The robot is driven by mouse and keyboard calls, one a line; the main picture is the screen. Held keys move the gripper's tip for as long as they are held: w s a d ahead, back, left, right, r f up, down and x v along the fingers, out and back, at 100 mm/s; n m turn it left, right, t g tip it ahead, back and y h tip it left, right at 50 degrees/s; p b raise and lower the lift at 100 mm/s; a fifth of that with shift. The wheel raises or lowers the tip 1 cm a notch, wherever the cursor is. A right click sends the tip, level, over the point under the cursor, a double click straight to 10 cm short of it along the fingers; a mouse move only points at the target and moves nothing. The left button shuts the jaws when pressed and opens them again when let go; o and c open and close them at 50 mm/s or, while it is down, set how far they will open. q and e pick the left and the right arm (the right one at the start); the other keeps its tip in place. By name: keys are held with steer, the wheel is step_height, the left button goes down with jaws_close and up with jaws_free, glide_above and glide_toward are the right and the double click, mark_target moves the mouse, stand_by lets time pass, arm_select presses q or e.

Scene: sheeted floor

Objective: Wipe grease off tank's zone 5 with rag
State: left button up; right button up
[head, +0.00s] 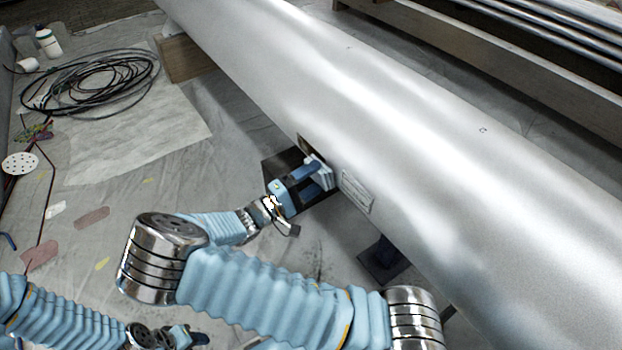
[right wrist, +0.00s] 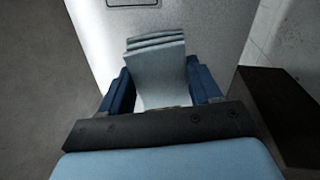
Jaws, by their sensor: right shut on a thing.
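The tank (head: 430,130) is a long silver cylinder running from the upper left to the lower right. My right gripper (head: 312,178) is at its near side, shut on a folded pale grey-blue rag (right wrist: 157,72). In the right wrist view the rag sits between the two dark blue fingers, facing the tank wall (right wrist: 205,30). I cannot tell whether the rag touches the tank. A dark patch (head: 305,144) shows on the tank's near side just beyond the gripper; whether it is grease is unclear. My left gripper (head: 186,337) is low at the left, its jaws too small to read.
A label plate (head: 357,191) is on the tank right of the gripper. Dark support blocks (head: 383,262) stand under the tank. A coiled black cable (head: 95,85), a white bottle (head: 47,42) and a perforated disc (head: 20,163) lie at the left. Sheeted floor between is mostly clear.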

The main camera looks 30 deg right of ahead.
mark_target(297, 139)
steer(key=shift+d, duration=0.3)
steer(key=w, duration=0.3)
steer(key=w+b, duration=0.1)
steer(key=w, duration=0.2)
steer(key=w+b, duration=0.1)
steer(key=w, duration=0.2)
steer(key=shift+w+a, duration=0.1)
steer(key=shift+a, duration=0.25)
steer(key=shift+w+a+b, duration=0.15)
steer(key=shift+w+b, duration=0.3)
steer(key=shift+w, duration=0.15)
steer(key=shift+w+f+b, duration=0.1)
steer(key=shift+w+b, duration=0.45)
steer(key=shift+w, duration=0.45)
steer(key=shift+w+b, duration=0.3)
steer(key=shift+w, duration=0.4)
